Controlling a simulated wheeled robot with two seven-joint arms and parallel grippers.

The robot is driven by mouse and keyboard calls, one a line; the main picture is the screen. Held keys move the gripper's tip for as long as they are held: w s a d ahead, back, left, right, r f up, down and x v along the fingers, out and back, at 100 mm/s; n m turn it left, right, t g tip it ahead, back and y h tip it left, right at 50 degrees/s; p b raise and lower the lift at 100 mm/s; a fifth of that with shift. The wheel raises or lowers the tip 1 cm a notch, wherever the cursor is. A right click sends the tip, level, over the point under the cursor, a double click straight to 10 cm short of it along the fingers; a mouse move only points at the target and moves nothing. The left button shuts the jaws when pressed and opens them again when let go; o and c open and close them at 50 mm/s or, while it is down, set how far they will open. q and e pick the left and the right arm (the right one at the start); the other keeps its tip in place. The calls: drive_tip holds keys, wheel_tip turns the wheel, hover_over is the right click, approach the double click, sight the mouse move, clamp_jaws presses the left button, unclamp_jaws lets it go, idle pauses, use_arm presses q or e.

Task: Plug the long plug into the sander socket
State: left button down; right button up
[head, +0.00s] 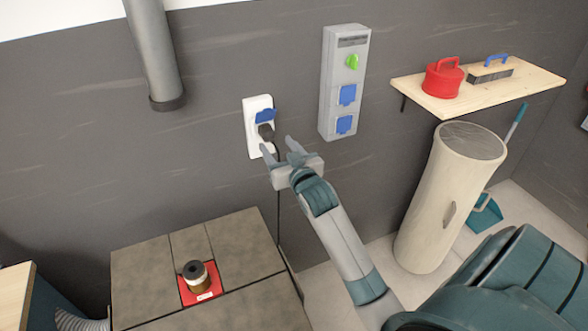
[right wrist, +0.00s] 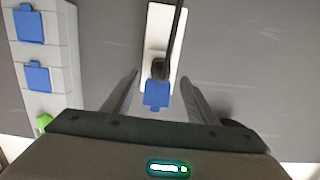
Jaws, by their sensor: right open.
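A white wall socket (head: 254,148) has its blue flap (head: 266,115) lifted. A dark plug (head: 265,131) sits at the socket below the flap, its cable hanging down the wall; I cannot tell how deep it is in. My right gripper (head: 278,146) is open just in front of and below the plug. In the right wrist view, the open fingers (right wrist: 160,78) stand either side of the plug (right wrist: 158,68) and blue flap (right wrist: 157,94), with a visible gap to each. The white socket plate (right wrist: 157,30) is beyond them. My left gripper is not in view.
A grey box (head: 331,98) with blue-covered sockets and a green knob is right of the socket. A wooden shelf (head: 533,82) holds a red container and a brush. A pale cylinder (head: 440,205) stands below. A grey-topped table (head: 145,270) is at lower left.

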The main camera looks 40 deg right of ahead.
drive_tip(key=b+v, duration=0.2)
drive_tip(key=v, duration=0.8)
drive_tip(key=shift+d, duration=0.2)
drive_tip(key=shift+s, duration=0.1)
